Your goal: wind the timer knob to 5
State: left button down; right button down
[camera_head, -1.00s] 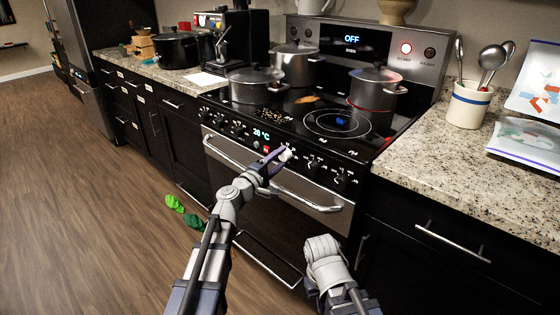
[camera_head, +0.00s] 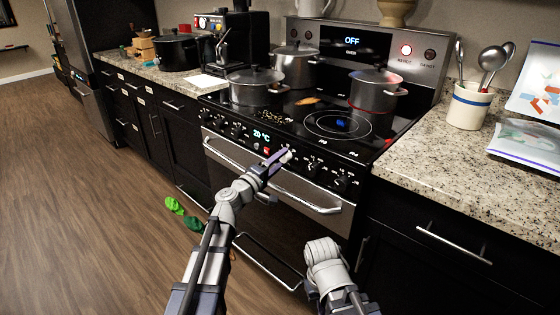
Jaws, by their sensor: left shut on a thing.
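The stove (camera_head: 330,190) has a row of knobs on its front panel. My left gripper (camera_head: 279,158) is at the middle of this panel, shut on a small pale knob (camera_head: 287,156), which I take to be the timer knob. The fingers partly cover the knob, and its marks and pointer are too small to read. A display reading 20 °C (camera_head: 261,135) is just left of it. My right arm shows at the bottom centre, but its gripper cannot be made out.
Dark knobs (camera_head: 313,168) sit close to the right of the held knob. The oven handle (camera_head: 300,194) runs below. Pots (camera_head: 255,88) stand on the cooktop. A utensil crock (camera_head: 468,106) is on the right counter. Green items (camera_head: 174,205) lie on the floor.

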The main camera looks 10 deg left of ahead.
pick_arm(q)
jog(key=shift+c, duration=1.6)
grip_release()
jog(key=v, duration=0.7)
jog(key=shift+s+a+b, duration=0.25)
jog(key=shift+s+b, duration=0.05)
jog(key=shift+s, duration=0.05)
